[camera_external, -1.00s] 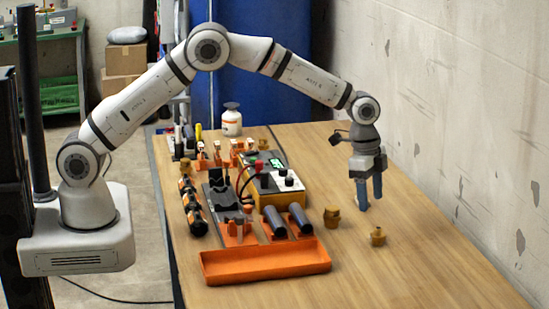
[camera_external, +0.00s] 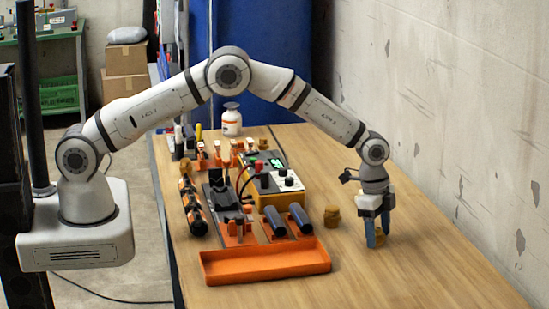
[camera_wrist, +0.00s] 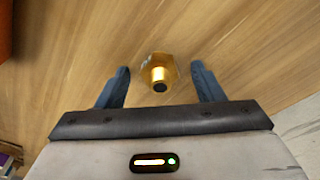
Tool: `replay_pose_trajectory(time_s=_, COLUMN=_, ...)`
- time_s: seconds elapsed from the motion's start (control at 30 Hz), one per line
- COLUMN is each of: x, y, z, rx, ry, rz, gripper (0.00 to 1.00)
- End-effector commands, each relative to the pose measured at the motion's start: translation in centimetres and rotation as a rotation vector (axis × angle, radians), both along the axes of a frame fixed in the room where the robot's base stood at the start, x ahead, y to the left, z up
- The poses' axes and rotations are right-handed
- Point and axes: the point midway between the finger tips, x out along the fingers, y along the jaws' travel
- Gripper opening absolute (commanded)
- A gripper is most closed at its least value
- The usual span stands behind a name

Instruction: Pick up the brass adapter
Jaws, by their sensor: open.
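The brass adapter (camera_wrist: 158,72) stands upright on the wooden table, with a hexagonal body and a narrower neck with a dark opening. In the wrist view it sits between the tips of my gripper (camera_wrist: 160,80), apart from both blue fingers. In the external view my gripper (camera_external: 377,240) points down over the adapter (camera_external: 379,240), which is partly hidden behind the fingers. The gripper is open and empty.
The table right of the gripper is clear.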

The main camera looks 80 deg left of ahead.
Motion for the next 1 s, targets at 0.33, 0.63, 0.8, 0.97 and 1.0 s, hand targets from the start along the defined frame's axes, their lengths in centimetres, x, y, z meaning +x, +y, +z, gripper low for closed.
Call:
replay_pose_trajectory(time_s=0.33, x=0.0, y=0.03, z=0.03, rx=0.0, ry=0.0, rz=0.0, gripper=0.39)
replay_pose_trajectory(time_s=0.63, x=0.0, y=0.03, z=0.04, rx=0.0, ry=0.0, rz=0.0, gripper=0.14)
replay_pose_trajectory(time_s=0.8, x=0.03, y=0.03, z=0.09, rx=0.0, ry=-0.001, rz=0.0, gripper=0.09)
replay_pose_trajectory(time_s=0.97, x=0.06, y=0.03, z=0.37, rx=0.0, ry=-0.003, rz=0.0, gripper=0.09)
replay_pose_trajectory(time_s=1.0, x=0.08, y=0.01, z=0.69, rx=0.0, ry=-0.003, rz=0.0, gripper=0.09)
